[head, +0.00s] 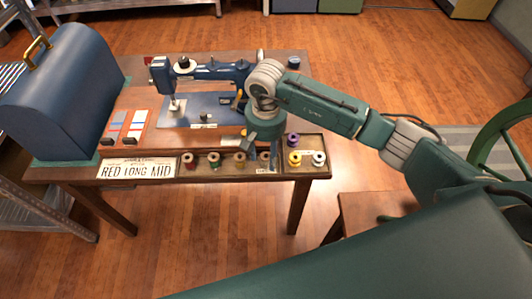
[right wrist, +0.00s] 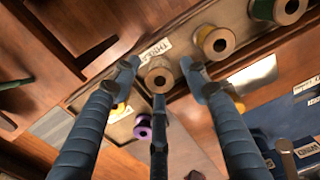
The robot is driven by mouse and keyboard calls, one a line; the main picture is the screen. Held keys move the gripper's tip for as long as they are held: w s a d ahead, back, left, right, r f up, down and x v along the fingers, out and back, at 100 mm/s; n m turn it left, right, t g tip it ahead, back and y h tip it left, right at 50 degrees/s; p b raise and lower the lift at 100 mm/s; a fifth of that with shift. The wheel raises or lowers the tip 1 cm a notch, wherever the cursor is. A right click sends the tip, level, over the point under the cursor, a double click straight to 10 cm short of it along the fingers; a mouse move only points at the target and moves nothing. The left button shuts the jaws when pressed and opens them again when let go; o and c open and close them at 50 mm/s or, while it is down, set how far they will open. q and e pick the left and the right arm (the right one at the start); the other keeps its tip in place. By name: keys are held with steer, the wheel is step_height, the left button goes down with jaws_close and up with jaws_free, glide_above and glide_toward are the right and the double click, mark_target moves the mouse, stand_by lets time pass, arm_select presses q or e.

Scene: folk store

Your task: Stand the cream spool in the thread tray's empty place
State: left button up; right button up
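The thread tray (head: 305,170) lies along the table's front right edge and holds several spools. A pale spool, apparently the cream one, stands upright at the right end of its front row (head: 265,156). In the right wrist view this pale spool (right wrist: 158,77) shows end-on between the fingertips, close to the THREAD label. My right gripper (head: 263,147) is over the tray with its fingers (right wrist: 160,72) spread around the spool. I cannot tell whether they touch it. My left gripper is not in view.
A mustard spool (right wrist: 216,42) and a green spool (right wrist: 272,8) stand beside it. Purple (head: 292,139), yellow (head: 294,158) and white (head: 319,158) spools stand in the right section. A blue sewing machine (head: 205,100) stands behind; a RED LONG MID card (head: 137,168) is at left.

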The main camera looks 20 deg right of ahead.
steer(key=shift+r+p, duration=0.3)
steer(key=shift+p, duration=0.05)
step_height(320, 180, up, 12)
steer(key=b, duration=0.2)
steer(key=shift+b, duration=0.3)
steer(key=shift+f, duration=0.15)
